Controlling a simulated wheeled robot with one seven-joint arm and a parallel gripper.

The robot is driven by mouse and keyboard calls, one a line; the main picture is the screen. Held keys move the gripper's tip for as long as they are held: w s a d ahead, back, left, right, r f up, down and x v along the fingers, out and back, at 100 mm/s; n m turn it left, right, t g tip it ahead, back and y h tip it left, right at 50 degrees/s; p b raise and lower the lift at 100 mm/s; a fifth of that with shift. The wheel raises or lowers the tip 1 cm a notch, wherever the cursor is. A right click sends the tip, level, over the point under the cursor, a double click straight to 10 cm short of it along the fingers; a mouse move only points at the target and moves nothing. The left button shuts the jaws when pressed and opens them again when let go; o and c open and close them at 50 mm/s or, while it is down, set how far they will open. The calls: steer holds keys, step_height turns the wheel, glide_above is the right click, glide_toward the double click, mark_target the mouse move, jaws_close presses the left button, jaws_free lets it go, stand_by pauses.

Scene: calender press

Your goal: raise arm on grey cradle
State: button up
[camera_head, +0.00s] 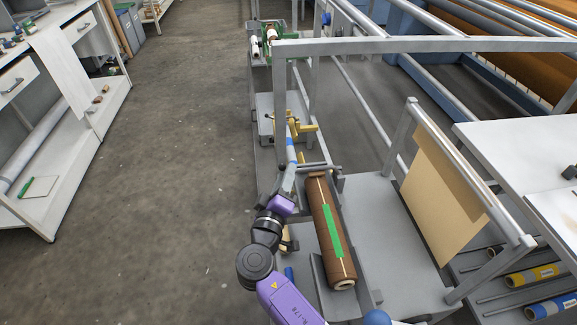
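A brown roll (322,215) with a green strip lies lengthwise on the press frame. A grey angled plate (321,285) shows beside its near left side; it looks like part of a grey cradle under the roll, mostly hidden. A slim grey bar with a blue band (291,150) stands left of the roll's far end; I cannot tell if it is the cradle's arm. My purple and dark arm reaches up from the bottom edge, left of the roll. My gripper (287,184) is small at the arm's far end, by the bar's lower part. Its fingers and any contact are unclear.
A grey frame rail (420,45) crosses above the far side. A tan sheet (440,195) hangs from a bar at the right. A white table (530,150) stands farther right. A workbench (75,120) is at the left. The floor (180,170) between is clear.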

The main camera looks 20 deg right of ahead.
steer(key=shift+x, duration=1.5)
steer(key=shift+c, duration=0.3)
jaws_close()
